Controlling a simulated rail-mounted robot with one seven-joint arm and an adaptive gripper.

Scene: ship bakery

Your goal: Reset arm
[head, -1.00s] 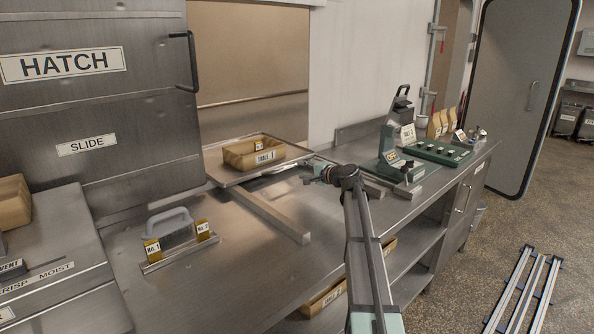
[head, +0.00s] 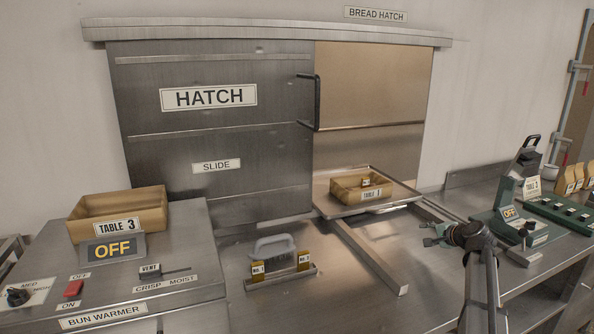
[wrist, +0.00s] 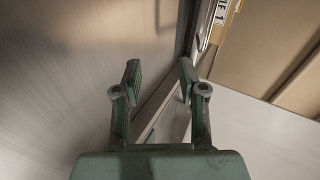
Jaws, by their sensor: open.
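My gripper (head: 432,236) is over the steel counter, just right of the rail below the bread hatch, in the head view. In the wrist view my gripper (wrist: 158,82) shows its two green fingers apart with nothing between them. The Table 1 basket (head: 345,190) sits on a tray (head: 404,192) at the hatch opening, up and left of my gripper. Part of that basket shows at the upper right of the wrist view.
The hatch door (head: 215,110) stands slid left, with the right side open. The bun warmer (head: 180,285), reading OFF, bears the Table 3 basket (head: 140,205). A grey-handled tool (head: 273,246) stands in a holder on the counter. A green machine (head: 507,215) stands at right.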

